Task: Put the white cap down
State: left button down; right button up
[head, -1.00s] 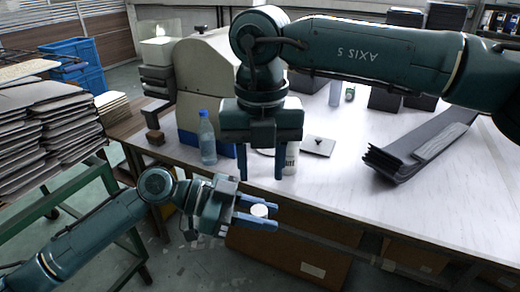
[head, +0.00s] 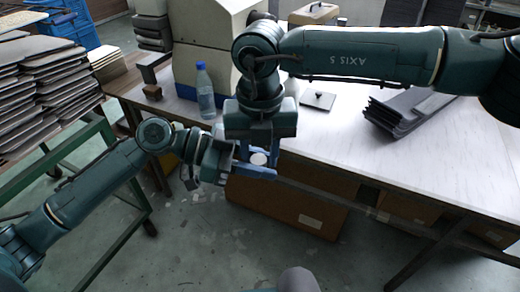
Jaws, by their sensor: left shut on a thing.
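The white cap (head: 259,159) is held between the fingers of my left gripper (head: 258,168), which is shut on it. It is in the air in front of the table's near edge. My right gripper (head: 260,152) hangs pointing down, just above and behind the left one. Its fingers stand apart on either side of the cap in the picture; I cannot tell whether they touch it. The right gripper and its wrist cover part of the table.
A blue-capped clear bottle (head: 205,92) stands near the left end of the white table (head: 390,165). A small dark plate with a knob (head: 318,100) and dark stacked panels (head: 405,110) lie farther right. A carton (head: 290,205) is below. The front tabletop is clear.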

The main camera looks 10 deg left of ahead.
jog(key=c, duration=0.5)
pick_arm(q)
jog(key=c, duration=1.1)
grip_release()
pick_arm(e)
jog(key=shift+c, duration=0.6)
pick_arm(q)
jog(key=shift+o, duration=0.2)
